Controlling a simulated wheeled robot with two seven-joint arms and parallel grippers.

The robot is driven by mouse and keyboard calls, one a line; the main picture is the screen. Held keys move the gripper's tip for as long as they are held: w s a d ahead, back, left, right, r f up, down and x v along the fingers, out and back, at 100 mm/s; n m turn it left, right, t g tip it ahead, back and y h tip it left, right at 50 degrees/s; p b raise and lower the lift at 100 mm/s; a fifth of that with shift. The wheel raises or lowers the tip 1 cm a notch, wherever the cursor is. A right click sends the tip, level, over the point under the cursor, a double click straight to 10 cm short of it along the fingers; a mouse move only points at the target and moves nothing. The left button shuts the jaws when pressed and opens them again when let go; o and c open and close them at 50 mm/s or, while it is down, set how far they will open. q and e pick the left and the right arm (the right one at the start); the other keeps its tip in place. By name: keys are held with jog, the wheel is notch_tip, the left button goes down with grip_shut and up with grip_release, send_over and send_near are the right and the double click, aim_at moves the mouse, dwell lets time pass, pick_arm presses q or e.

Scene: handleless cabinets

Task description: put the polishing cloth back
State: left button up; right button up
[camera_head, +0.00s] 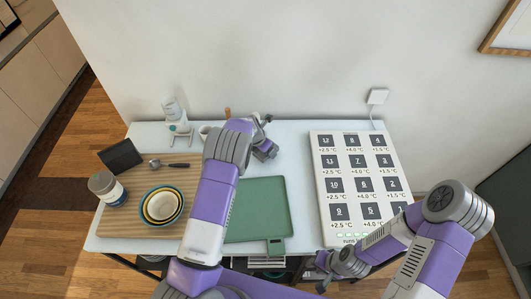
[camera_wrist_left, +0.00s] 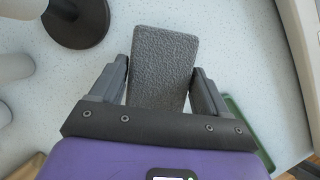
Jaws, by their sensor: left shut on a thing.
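A grey, rough-textured flat piece, which I take to be the polishing cloth (camera_wrist_left: 162,62), sits between the fingers of my left gripper (camera_wrist_left: 160,88) in the left wrist view. The gripper is shut on it. In the head view my left gripper (camera_head: 266,150) is over the back middle of the table, behind the green tray; the cloth is hard to make out there. My right gripper (camera_head: 328,266) is low at the table's front edge, below the white panel. Its fingers are too small to tell open from shut.
The green tray (camera_head: 262,205) lies mid-table. A white panel (camera_head: 317,190) with numbered dark squares is at right. At left, a wooden board (camera_head: 115,222) bears nested bowls (camera_head: 162,206), a jar (camera_head: 106,188) and a ladle (camera_head: 172,165). A white dispenser (camera_head: 176,118) stands behind.

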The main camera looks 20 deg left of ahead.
pick_arm(q)
jog(key=shift+f, duration=1.6)
jog(key=shift+f, duration=0.2)
jog(key=o, duration=0.9)
jog(key=shift+r, duration=0.1)
jog(key=shift+r, duration=0.25)
jog(key=v, duration=1.1)
jog(key=shift+s+r, duration=0.15)
jog(key=shift+r, duration=0.2)
